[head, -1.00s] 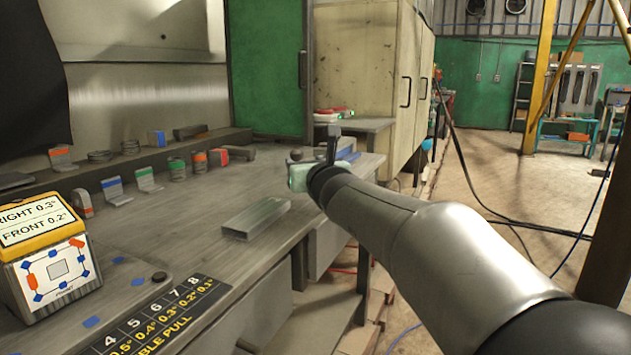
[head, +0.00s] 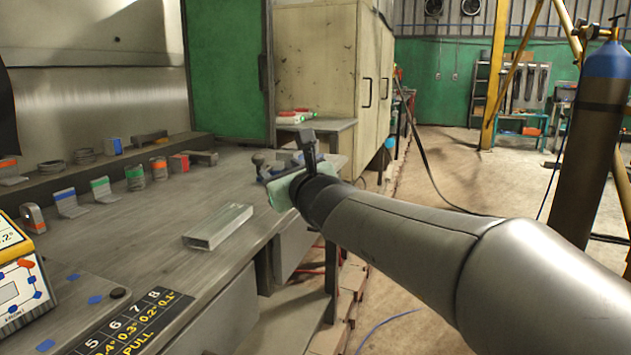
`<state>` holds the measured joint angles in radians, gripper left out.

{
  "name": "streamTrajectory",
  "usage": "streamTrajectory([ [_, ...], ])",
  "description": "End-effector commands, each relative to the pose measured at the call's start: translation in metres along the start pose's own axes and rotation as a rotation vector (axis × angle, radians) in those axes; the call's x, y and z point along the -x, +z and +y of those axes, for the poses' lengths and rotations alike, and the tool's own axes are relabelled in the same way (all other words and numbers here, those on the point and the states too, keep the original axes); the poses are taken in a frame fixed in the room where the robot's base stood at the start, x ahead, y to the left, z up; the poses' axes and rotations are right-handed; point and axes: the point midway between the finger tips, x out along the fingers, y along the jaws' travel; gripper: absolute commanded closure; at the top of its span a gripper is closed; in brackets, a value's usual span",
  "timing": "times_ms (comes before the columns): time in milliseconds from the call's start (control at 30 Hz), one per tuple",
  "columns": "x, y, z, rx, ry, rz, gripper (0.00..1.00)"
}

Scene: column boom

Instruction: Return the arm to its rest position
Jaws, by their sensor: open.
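My arm reaches in from the lower right, out over the right end of the grey workbench (head: 180,270). My gripper (head: 286,166) is at its far end, small and partly hidden by my own wrist. Its dark parts stand apart, and I see nothing held between them. A pale green piece shows at the wrist, just below the gripper. How high the gripper is above the bench is hard to tell.
A grey metal bar (head: 218,227) lies on the bench, left of my wrist. Several small coloured blocks and bent plates line the bench's back. A digital level box (head: 15,270) stands at lower left. A blue-topped gas cylinder (head: 590,140) stands at right. Open floor lies beyond.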

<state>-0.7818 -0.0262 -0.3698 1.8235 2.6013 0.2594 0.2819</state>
Motion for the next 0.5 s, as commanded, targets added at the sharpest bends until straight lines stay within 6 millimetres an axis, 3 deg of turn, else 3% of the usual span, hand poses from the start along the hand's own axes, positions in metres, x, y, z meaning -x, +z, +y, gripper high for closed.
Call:
streamTrajectory([
  [33, 0.010, 0.026, -0.012, 0.116, 0.022, 0.003, 0.50],
  [200, 0.050, 0.048, -0.013, 0.593, 0.202, 0.022, 0.50],
  [367, 0.103, 0.043, 0.000, 1.008, 0.467, 0.058, 0.50],
  [500, 0.166, 0.025, 0.006, 1.323, 0.771, 0.102, 0.50],
])
